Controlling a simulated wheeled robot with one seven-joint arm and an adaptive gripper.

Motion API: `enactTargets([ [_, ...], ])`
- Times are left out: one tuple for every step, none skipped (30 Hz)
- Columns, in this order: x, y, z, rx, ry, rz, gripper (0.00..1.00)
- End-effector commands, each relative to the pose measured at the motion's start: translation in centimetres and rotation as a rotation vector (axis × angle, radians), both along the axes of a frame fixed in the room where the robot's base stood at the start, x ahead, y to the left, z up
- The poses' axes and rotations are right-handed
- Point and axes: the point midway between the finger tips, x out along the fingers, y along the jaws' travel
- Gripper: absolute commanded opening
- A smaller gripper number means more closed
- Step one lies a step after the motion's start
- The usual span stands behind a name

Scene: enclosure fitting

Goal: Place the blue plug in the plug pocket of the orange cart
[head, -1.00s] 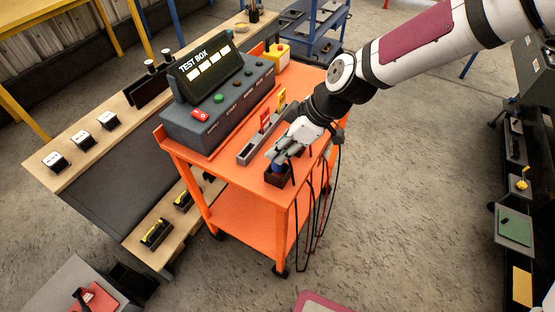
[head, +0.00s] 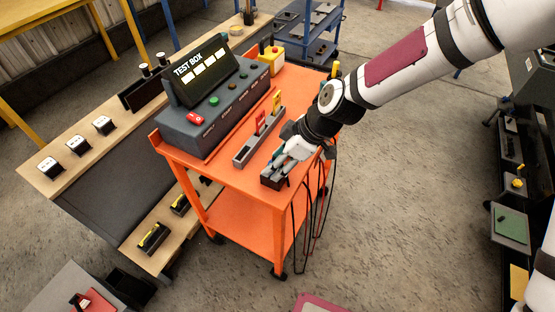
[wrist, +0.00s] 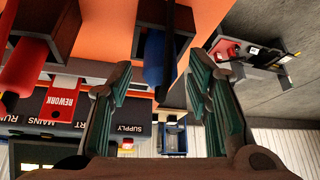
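The blue plug (wrist: 154,62) points out of a dark pocket (wrist: 178,22) on the orange cart (head: 247,180) in the wrist view. Its inner end is hidden in the pocket. My gripper (wrist: 160,66) is open, with a finger on each side of the plug and visible gaps between. In the head view my gripper (head: 280,163) is low over the pocket at the cart's front right corner and hides the plug.
A red plug (wrist: 22,66) sits in a neighbouring dark pocket. The test box (head: 200,125) and a grey holder with red and yellow tags (head: 258,138) stand on the cart. Dark cables (head: 312,215) hang down its right side. A workbench (head: 75,170) stands to the left.

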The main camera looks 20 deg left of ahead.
Motion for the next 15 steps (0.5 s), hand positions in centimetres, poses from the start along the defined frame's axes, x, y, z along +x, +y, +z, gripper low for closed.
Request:
enactTargets([
  [0.0,0.0,0.0,0.000,0.000,0.000,0.45],
  [0.0,0.0,0.0,0.000,0.000,0.000,0.45],
  [0.0,0.0,0.0,0.000,0.000,0.000,0.45],
  [0.0,0.0,0.0,0.000,0.000,0.000,0.45],
  [0.0,0.0,0.1,0.000,0.000,0.000,0.45],
  [0.0,0.0,0.3,0.000,-0.001,-0.001,0.45],
  [0.0,-0.1,0.4,0.000,0.000,-0.001,0.45],
  [0.1,-0.2,0.6,0.001,-0.001,-0.002,0.45],
  [0.2,-0.5,1.0,0.001,-0.002,-0.002,0.45],
  [0.3,-0.7,1.4,0.002,-0.003,-0.004,0.45],
  [0.3,-0.9,1.8,0.001,-0.003,-0.003,0.45],
  [0.4,-1.3,2.4,0.001,-0.003,-0.003,0.45],
  [0.5,-1.6,2.9,0.001,-0.005,-0.004,0.45],
  [0.6,-1.9,3.5,0.001,-0.004,-0.005,0.45],
  [0.6,-2.3,4.2,0.001,-0.004,-0.005,0.45],
])
